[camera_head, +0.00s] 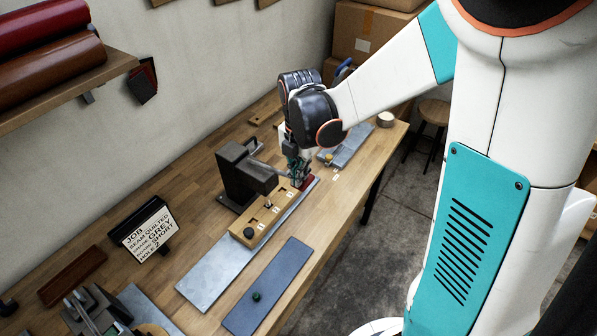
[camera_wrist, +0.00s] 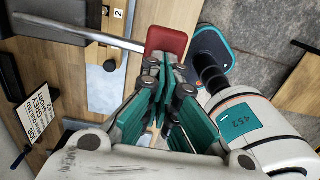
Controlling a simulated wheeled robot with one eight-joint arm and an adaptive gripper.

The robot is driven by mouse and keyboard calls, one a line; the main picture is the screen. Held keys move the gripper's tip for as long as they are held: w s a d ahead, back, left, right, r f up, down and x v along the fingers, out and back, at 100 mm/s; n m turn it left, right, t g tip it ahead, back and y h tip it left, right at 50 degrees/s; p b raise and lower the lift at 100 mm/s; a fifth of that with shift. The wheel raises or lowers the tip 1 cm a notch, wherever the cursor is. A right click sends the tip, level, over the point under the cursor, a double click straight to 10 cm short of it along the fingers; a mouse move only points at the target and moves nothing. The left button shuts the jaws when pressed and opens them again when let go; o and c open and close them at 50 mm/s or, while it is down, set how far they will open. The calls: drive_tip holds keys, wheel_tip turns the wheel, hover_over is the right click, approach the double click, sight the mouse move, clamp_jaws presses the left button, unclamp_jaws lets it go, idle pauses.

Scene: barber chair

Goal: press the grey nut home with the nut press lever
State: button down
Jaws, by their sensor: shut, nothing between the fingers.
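The press lever is a steel bar (camera_wrist: 82,32) with a red grip (camera_wrist: 166,41) at its end; the red grip also shows in the head view (camera_head: 308,183). It runs out from the dark press block (camera_head: 245,176). My gripper (camera_wrist: 165,66) is shut and empty, its teal fingertips at the near edge of the red grip. I cannot tell whether they touch it. In the head view my gripper (camera_head: 298,176) is beside the lever end, above the wooden fixture (camera_head: 262,222). I cannot make out the grey nut; part of the fixture is hidden by the press and gripper.
A dark knob (camera_head: 248,233) sits at the fixture's near end, on a grey metal plate (camera_head: 207,277). A blue mat (camera_head: 277,278) holds a dark green button (camera_head: 257,296). A job sign (camera_head: 147,232) reading grey, hole 2 stands left. Another tool (camera_head: 95,312) stands at the near left.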

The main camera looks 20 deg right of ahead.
sight(306, 187)
drive_tip(key=shift+f, duration=0.1)
drive_tip(key=shift+t+y, duration=0.5)
drive_tip(key=shift+t, duration=0.1)
drive_tip(key=f+b, duration=0.1)
drive_tip(key=f, duration=0.1)
drive_tip(key=f+b, duration=0.1)
drive_tip(key=b, duration=0.1)
drive_tip(key=s+f+b, duration=0.1)
drive_tip(key=f+b, duration=0.1)
drive_tip(key=shift+d+f, duration=0.3)
drive_tip(key=shift+d, duration=0.1)
drive_tip(key=shift+s, duration=0.3)
drive_tip(key=shift+f, duration=0.1)
